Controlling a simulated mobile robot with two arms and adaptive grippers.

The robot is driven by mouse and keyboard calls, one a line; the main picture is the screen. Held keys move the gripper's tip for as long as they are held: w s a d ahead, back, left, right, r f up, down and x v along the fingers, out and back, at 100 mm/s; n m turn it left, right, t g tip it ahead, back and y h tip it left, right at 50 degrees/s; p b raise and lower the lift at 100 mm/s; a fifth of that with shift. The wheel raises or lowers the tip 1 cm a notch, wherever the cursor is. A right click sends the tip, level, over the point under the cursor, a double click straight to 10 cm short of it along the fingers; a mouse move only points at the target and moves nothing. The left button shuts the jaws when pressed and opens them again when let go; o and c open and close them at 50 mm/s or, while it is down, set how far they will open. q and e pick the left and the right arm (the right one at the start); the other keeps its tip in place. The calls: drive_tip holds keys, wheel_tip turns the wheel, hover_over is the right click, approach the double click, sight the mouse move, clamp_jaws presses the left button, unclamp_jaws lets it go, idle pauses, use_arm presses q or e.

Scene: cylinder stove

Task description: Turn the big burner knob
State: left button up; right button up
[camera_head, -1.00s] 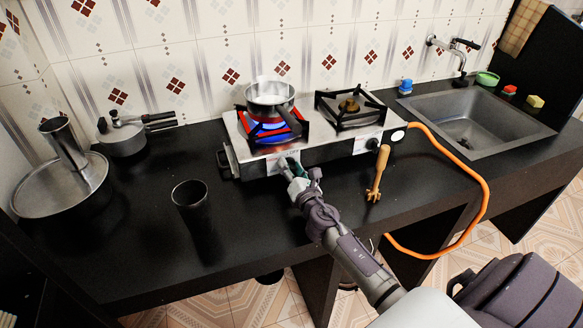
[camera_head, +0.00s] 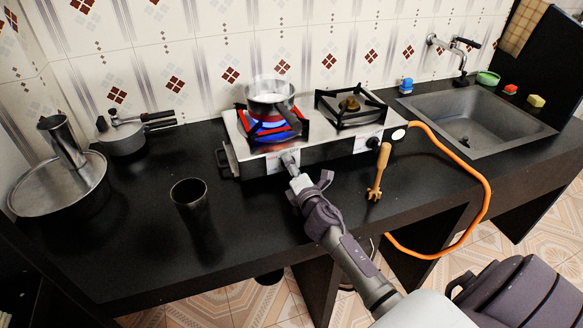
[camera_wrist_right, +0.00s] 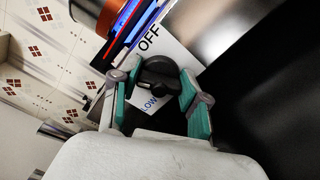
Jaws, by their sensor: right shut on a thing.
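The black stove knob (camera_wrist_right: 158,82) sits on the front panel below the left burner, beside a white label marked OFF and LOW. In the right wrist view my right gripper's (camera_wrist_right: 157,92) green and grey fingers lie on either side of the knob, shut on it. In the head view the right gripper (camera_head: 291,163) is at the stove's front and hides most of that knob. The left burner (camera_head: 268,131) shows blue flame with a red glow under a metal pot (camera_head: 270,101). My left gripper is not in view.
A second black knob (camera_head: 384,154) is further right, with a wooden-handled tool (camera_head: 377,177) below it. An orange hose (camera_head: 487,190) curves over the counter's edge. A dark cup (camera_head: 189,192) stands left of my arm. The right burner (camera_head: 350,106) is bare.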

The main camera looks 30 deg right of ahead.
drive_tip(key=m, duration=0.4)
drive_tip(key=shift+m, duration=0.4)
idle(0.4)
drive_tip(key=o, duration=1.2)
drive_tip(key=shift+c, duration=0.2)
drive_tip(key=shift+s+f, duration=0.1)
drive_tip(key=shift+s, duration=0.1)
drive_tip(key=v, duration=1.1)
drive_tip(key=shift+s, duration=0.35)
